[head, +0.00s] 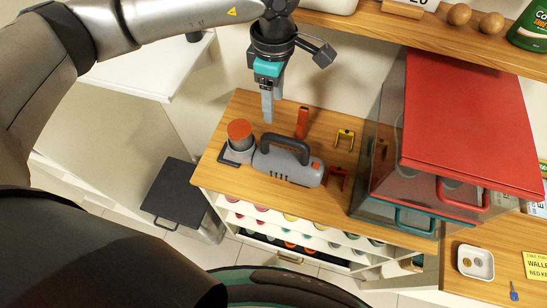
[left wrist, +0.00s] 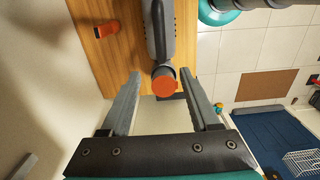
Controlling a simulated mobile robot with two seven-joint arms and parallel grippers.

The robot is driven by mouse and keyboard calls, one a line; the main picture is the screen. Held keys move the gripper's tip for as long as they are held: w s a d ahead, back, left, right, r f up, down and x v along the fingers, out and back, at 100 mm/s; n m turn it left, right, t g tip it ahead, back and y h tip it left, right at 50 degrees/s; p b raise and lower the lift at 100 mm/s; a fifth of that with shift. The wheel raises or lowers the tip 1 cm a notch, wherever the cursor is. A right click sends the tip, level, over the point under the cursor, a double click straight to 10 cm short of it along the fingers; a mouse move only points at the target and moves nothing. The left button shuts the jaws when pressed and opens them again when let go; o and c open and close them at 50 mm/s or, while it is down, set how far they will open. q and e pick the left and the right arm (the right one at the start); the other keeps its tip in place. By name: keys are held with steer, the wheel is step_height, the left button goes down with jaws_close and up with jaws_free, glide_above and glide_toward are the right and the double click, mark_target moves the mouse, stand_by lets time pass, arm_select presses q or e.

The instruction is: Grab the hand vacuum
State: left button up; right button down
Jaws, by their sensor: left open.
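The hand vacuum (head: 289,167) lies on the wooden top of the shoe cubby, a grey body with a dark loop handle. An orange-topped grey cylinder (head: 239,134) is at its left end, on a dark base. In the left wrist view the vacuum (left wrist: 158,32) shows at the top, with the orange top (left wrist: 163,86) between the fingers in the picture. My left gripper (head: 267,112) is open and empty, pointing down above the back of the wooden top, behind the vacuum. It appears apart from the vacuum. The right gripper is not in view.
An orange attachment (head: 302,122), a yellow clip (head: 344,139) and a red clip (head: 337,178) lie near the vacuum. A clear bin with a red lid (head: 470,125) stands close on the right. A shelf (head: 400,28) runs above. Shoe cubbies are below.

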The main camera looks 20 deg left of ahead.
arm_select(q)
glide_above(273, 134)
step_height(273, 134, down, 5)
steer(key=shift+d+f+p, duration=0.1)
steer(key=shift+p, duration=0.2)
steer(key=shift+s+f+p, duration=0.1)
steer(key=shift+f+p, duration=0.65)
steer(key=shift+f, duration=1.95)
steer(key=shift+c, duration=0.2)
jaws_close()
steer(key=shift+r, duration=0.1)
